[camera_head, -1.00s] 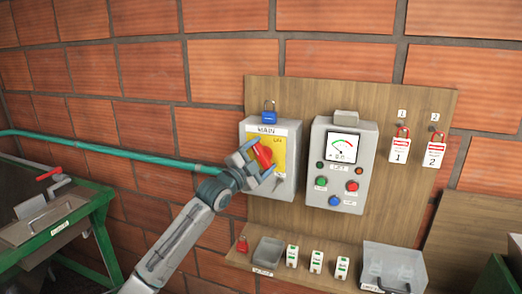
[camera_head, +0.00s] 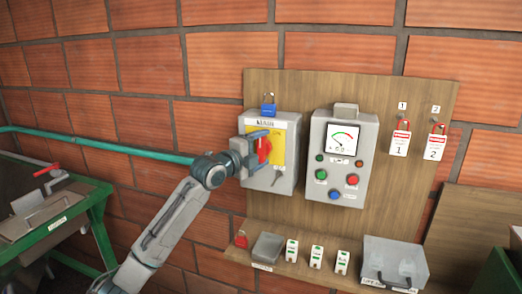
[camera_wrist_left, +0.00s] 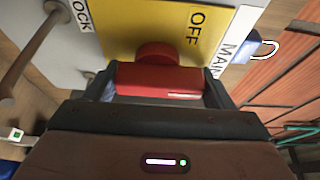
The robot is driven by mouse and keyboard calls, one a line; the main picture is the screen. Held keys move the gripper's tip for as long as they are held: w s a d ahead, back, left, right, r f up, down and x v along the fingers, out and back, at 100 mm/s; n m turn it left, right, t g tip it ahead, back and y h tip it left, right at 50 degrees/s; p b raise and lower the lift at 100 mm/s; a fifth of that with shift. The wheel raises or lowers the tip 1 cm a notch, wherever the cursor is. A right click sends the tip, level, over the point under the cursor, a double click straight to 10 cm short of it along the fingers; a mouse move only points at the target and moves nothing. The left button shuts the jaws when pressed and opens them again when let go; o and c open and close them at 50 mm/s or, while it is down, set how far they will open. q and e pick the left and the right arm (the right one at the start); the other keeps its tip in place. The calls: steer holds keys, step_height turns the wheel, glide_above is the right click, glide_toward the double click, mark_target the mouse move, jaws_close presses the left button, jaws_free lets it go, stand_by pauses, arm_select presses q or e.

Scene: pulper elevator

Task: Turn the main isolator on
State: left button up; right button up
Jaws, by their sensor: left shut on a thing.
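The main isolator (camera_head: 285,180) is a light grey box on the wooden board, with a yellow plate and a red rotary handle (camera_head: 265,151). My left gripper (camera_head: 262,148) is at the box front, its fingers on either side of the handle, shut on it. In the left wrist view the red handle (camera_wrist_left: 160,80) spans between the fingertips. Its grip stands upright on the box. An OFF label (camera_wrist_left: 198,26) shows on the yellow plate beside it. Other markings on the plate are partly hidden by the gripper. My right gripper is not in view.
A blue padlock (camera_head: 268,105) hangs at the box top. A control box (camera_head: 340,165) with a meter and buttons is close on the right. A shelf (camera_head: 310,272) with small items runs below. A green bench (camera_head: 75,215) stands left.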

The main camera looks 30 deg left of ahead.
arm_select(q)
steer(key=shift+f, duration=0.1)
steer(key=o, duration=1)
steer(key=shift+s, duration=0.1)
steer(key=shift+s+a, duration=0.1)
steer(key=shift+s, duration=0.1)
steer(key=s+b, duration=0.2)
steer(key=s, duration=0.1)
steer(key=s+a+b, duration=0.1)
steer(key=s+b, duration=0.5)
steer(key=s, duration=0.1)
steer(key=shift+a, duration=0.2)
